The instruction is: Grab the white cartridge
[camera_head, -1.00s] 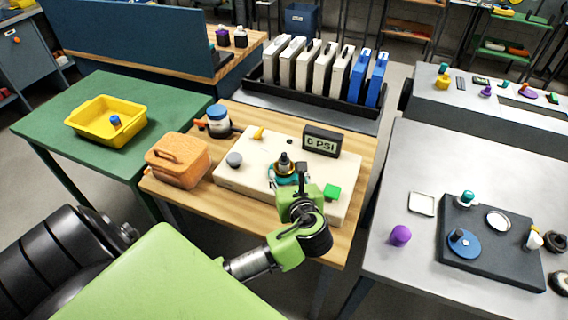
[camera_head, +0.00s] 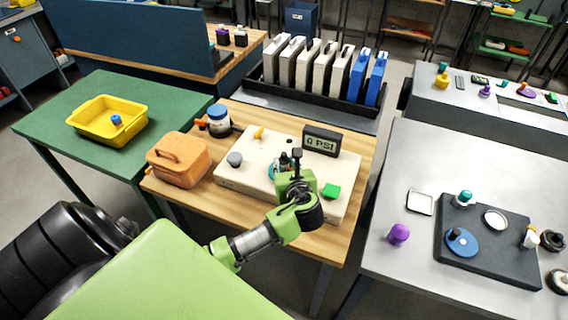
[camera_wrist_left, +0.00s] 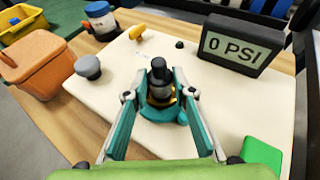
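Several white cartridges (camera_head: 301,68) stand upright in a row in a black rack (camera_head: 318,97) at the back. My left gripper (camera_head: 287,168) is far in front of them, over a cream panel (camera_head: 245,178) on the wooden table. In the left wrist view its fingers (camera_wrist_left: 159,95) are apart, on either side of a black-topped brass fitting (camera_wrist_left: 158,72) with a teal base; a gap seems to show on both sides. In the head view the gripper partly hides this fitting. My right gripper is not in view.
Two blue cartridges (camera_head: 376,79) stand at the rack's right end. A 0 PSI gauge (camera_head: 320,141), a grey knob (camera_head: 235,159) and a green button (camera_head: 331,191) are on the panel. An orange case (camera_head: 178,160) and a blue-lidded jar (camera_head: 218,121) stand to its left.

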